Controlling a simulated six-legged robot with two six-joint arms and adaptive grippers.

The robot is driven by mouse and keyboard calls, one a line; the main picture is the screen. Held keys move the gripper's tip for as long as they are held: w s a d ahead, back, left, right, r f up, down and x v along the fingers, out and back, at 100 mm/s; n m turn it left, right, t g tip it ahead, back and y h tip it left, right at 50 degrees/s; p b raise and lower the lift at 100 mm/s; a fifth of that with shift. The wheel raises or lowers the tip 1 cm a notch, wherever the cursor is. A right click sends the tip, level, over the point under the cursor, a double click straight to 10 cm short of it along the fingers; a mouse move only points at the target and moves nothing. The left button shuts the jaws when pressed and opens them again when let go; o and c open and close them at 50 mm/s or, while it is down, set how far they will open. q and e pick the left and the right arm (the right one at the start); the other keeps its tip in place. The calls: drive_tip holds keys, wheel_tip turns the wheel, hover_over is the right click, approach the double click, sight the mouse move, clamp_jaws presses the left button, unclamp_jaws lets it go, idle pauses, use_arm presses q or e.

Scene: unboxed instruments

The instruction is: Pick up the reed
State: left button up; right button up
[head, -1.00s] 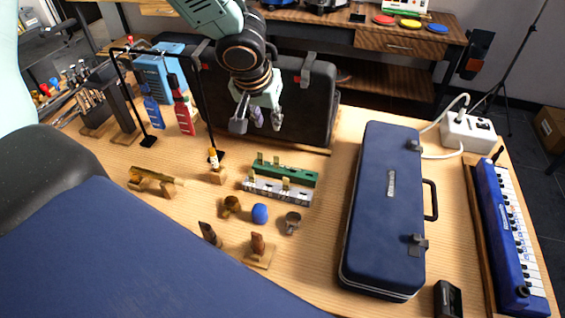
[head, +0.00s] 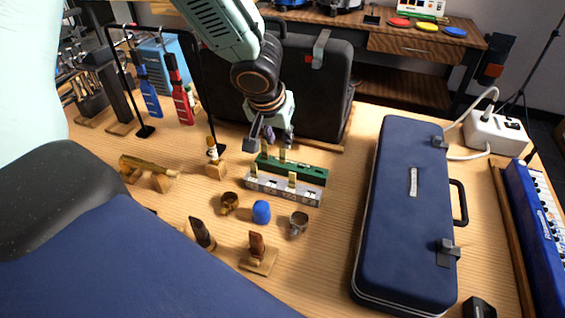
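Small tan reeds stand upright in two slotted holders near the middle of the table. One reed (head: 292,179) shows at the right of the grey holder (head: 270,189), and another reed (head: 254,167) is at its left. The green holder (head: 305,174) lies just behind, with a reed (head: 282,154) near its middle. My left gripper (head: 269,142) points down just above the green holder's left part. Its fingers are apart and look empty. They partly hide the reeds behind them, and I cannot tell whether they touch one. My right gripper is out of view.
A blue case (head: 412,225) lies to the right of the holders. A dark case (head: 318,95) stands behind them. A blue cap (head: 261,211), a brass ring (head: 229,202) and a silver ring (head: 298,222) sit in front.

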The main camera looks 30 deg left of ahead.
sight(282, 149)
use_arm(q)
drive_tip(key=shift+d+f, duration=0.15)
drive_tip(key=shift+f, duration=0.45)
drive_tip(key=b+x, duration=0.1)
drive_tip(key=x, duration=0.2)
drive_tip(key=shift+w+d+f, duration=0.1)
drive_tip(key=shift+f, duration=0.15)
drive_tip(key=shift+w+f, duration=0.25)
drive_tip(key=shift+f, duration=0.05)
drive_tip(key=shift+s+r, duration=0.15)
drive_tip(key=shift+c, duration=2.2)
